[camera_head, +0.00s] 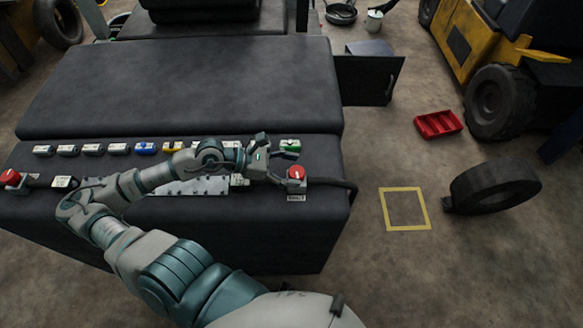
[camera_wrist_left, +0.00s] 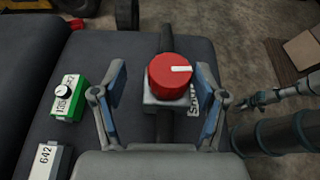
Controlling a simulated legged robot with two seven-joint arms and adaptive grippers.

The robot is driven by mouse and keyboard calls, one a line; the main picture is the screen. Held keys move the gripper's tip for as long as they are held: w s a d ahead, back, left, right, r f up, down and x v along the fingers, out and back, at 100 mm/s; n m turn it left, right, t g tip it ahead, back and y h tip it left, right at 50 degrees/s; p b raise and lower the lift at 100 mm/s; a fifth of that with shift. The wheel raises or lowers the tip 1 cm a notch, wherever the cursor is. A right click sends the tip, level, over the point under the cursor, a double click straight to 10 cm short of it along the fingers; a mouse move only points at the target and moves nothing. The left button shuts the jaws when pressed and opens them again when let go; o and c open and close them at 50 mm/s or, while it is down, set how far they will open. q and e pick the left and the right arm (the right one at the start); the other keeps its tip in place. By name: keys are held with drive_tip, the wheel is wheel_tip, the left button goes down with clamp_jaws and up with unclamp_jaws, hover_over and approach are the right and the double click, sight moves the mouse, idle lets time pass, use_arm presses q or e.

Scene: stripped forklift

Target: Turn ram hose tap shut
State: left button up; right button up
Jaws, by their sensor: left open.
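The ram hose tap is a round red knob (camera_head: 296,172) on a pale block near the right end of the dark bench. It also shows in the left wrist view (camera_wrist_left: 170,76), with a white bar on top pointing to the right. A dark hose (camera_wrist_left: 165,40) passes under it. A label (camera_wrist_left: 194,100) beside it reads SHUT, partly hidden. My left gripper (camera_head: 277,163) is open, its blue-padded fingers on both sides of the knob in the left wrist view, apparently not touching it. My right gripper seems to show small (camera_wrist_left: 246,104) at the right of that view.
Several small labelled blocks, including a green one (camera_head: 290,144), line the bench (camera_head: 200,80). Another red knob (camera_head: 11,177) is at the far left. A red tray (camera_head: 438,124), a tyre (camera_head: 495,186) and a yellow floor square (camera_head: 405,228) lie right.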

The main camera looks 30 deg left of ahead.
use_arm(q)
drive_tip(key=shift+d, duration=0.6)
drive_tip(key=shift+d+r, duration=0.2)
drive_tip(key=shift+d, duration=0.45)
drive_tip(key=shift+c, duration=0.5)
drive_tip(key=shift+d, duration=0.2)
drive_tip(key=c, duration=0.8)
drive_tip(key=shift+w+a+f, duration=0.1)
drive_tip(key=shift+w+a, duration=0.05)
drive_tip(key=shift+a, duration=0.05)
drive_tip(key=shift+c, duration=1.3)
drive_tip(key=shift+a, duration=0.15)
drive_tip(key=shift+f, duration=0.1)
drive_tip(key=g+b, duration=0.1)
drive_tip(key=b, duration=0.1)
drive_tip(key=m+b, duration=0.1)
drive_tip(key=b, duration=0.2)
drive_tip(key=shift+a+f+m+g+h, duration=0.2)
drive_tip(key=shift+m+g+h, duration=0.1)
drive_tip(key=shift+g+h, duration=0.1)
drive_tip(key=shift+r+m+g+b, duration=0.15)
drive_tip(key=shift+m+g+b, duration=0.15)
drive_tip(key=shift+b, duration=0.15)
drive_tip(key=shift+s+r, duration=0.1)
drive_tip(key=shift+s, duration=0.1)
use_arm(e)
wheel_tip(320, 180, down, 6)
drive_tip(key=d, duration=0.2)
drive_tip(key=shift+s, duration=0.4)
